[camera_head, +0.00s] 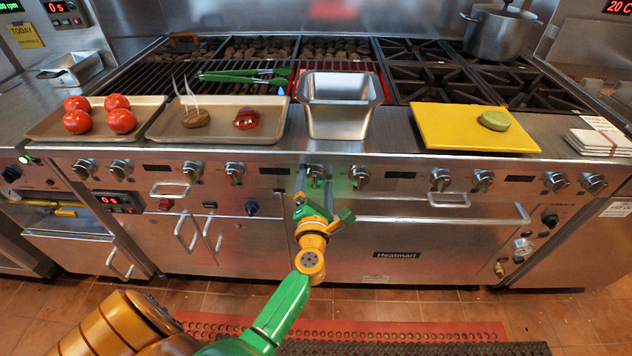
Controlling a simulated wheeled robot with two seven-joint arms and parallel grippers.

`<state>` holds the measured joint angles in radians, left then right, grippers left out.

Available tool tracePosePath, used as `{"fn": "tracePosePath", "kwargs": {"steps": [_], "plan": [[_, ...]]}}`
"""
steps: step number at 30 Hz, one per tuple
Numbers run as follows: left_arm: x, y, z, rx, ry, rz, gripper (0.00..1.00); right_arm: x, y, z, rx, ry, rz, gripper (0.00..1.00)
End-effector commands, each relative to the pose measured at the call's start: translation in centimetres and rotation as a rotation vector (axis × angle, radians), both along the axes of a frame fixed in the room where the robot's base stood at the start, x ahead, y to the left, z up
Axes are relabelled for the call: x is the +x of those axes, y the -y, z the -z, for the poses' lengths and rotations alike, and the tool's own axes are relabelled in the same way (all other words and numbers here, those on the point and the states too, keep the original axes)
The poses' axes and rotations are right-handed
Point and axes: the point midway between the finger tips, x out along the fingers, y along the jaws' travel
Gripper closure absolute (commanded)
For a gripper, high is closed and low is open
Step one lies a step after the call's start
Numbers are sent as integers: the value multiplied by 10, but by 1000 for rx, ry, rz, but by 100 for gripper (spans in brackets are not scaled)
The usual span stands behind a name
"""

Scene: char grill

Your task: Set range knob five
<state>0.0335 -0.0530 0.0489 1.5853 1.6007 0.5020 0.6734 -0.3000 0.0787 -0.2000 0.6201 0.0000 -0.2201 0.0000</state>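A row of silver knobs runs along the front panel of the range. The fifth knob from the left (315,171) sits below the steel pan, partly hidden by my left gripper. My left gripper (315,184) reaches up to this knob from below. Its two grey fingers are apart, one at each side of the knob, and it looks open. I cannot tell whether the fingers touch the knob. A faint green glow shows around the knob. The sixth knob (360,177) is close by on the right, and the fourth knob (235,172) is farther left. My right gripper is out of view.
A steel pan (340,120) stands on the ledge above the knob. Trays with tomatoes (76,122) are at left; a yellow board (470,140) is at right. An oven handle (430,219) juts out to the right of my gripper.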

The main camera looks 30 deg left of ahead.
Motion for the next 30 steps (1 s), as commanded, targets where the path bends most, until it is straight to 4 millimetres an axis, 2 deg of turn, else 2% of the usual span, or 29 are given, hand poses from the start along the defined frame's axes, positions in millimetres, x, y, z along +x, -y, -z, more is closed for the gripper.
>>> {"fn": "tracePosePath", "kwargs": {"steps": [6,12,16,30], "plan": [[-5,3,0,-1,0,1,10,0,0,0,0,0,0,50],[-41,25,2,-4,-2,-1,10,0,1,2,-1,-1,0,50],[-57,35,2,-2,-1,1,10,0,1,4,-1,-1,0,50],[-60,38,1,10,-7,5,10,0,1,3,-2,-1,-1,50]]}}
